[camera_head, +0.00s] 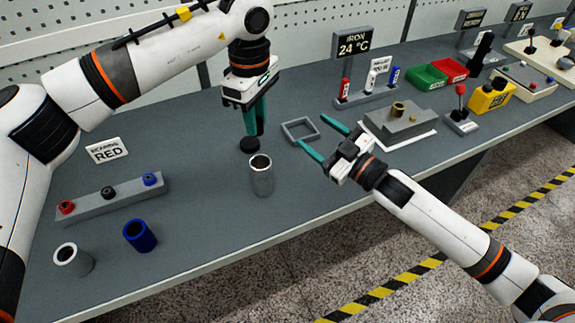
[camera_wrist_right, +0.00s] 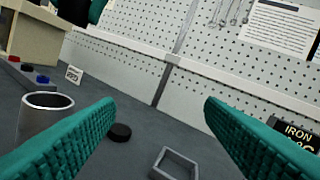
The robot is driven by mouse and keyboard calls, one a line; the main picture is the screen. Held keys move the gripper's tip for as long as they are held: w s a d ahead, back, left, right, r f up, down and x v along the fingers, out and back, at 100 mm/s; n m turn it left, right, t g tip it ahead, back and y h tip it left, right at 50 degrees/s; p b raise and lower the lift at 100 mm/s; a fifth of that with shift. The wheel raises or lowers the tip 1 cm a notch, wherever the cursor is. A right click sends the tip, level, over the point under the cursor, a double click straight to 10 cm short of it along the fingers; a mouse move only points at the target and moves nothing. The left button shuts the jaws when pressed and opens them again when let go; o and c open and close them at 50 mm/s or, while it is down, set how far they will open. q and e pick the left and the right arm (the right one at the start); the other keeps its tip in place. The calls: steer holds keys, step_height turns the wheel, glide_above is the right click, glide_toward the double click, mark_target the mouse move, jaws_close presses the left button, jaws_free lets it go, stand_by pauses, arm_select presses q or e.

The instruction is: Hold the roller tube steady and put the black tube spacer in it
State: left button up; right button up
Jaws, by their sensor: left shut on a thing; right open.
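The silver roller tube (camera_head: 262,182) stands upright on the bench, hollow end up; in the right wrist view it is at the left (camera_wrist_right: 38,122). My right gripper (camera_head: 312,136) is open and empty, right of the tube, fingers towards the back wall.
A grey square frame (camera_head: 286,130) lies between the right fingers. A grey block fixture (camera_head: 402,127) stands beyond my right gripper.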

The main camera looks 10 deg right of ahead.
steer(key=s+a+f+m+g+y, duration=0.2)
steer(key=s+a+g, duration=0.1)
steer(key=s+a, duration=0.4)
glide_toward(270, 181)
steer(key=x, duration=0.5)
steer(key=shift+w+a+r, duration=0.1)
steer(key=x, duration=0.7)
steer(key=shift+w+a+f, duration=0.15)
steer(key=shift+a+f, duration=0.05)
steer(key=shift+f, duration=0.05)
